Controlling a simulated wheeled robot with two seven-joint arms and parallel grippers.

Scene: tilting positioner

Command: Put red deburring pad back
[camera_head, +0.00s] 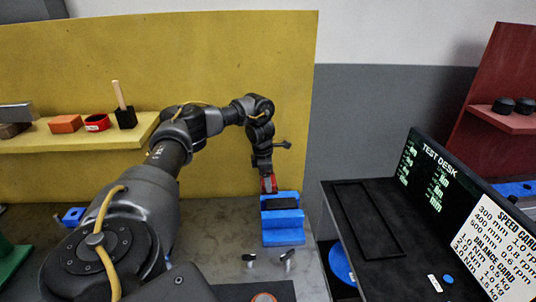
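My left arm reaches from the lower left to the back of the table, where my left gripper (268,177) points down. A small red piece, which looks like the red deburring pad (268,186), is between its fingers. The pad is just behind and left of the top of a blue stepped block (283,228) with a dark top face. I cannot tell whether the pad touches the block. On the yellow shelf (60,139) sits a red holder with a dark inside (97,122). My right gripper is out of view.
The shelf also holds an orange block (66,124) and a black cup with a wooden handle (125,117). Two small dark parts (287,256) lie in front of the blue block. A black test desk (385,225) stands right. A yellow panel (215,60) rises behind.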

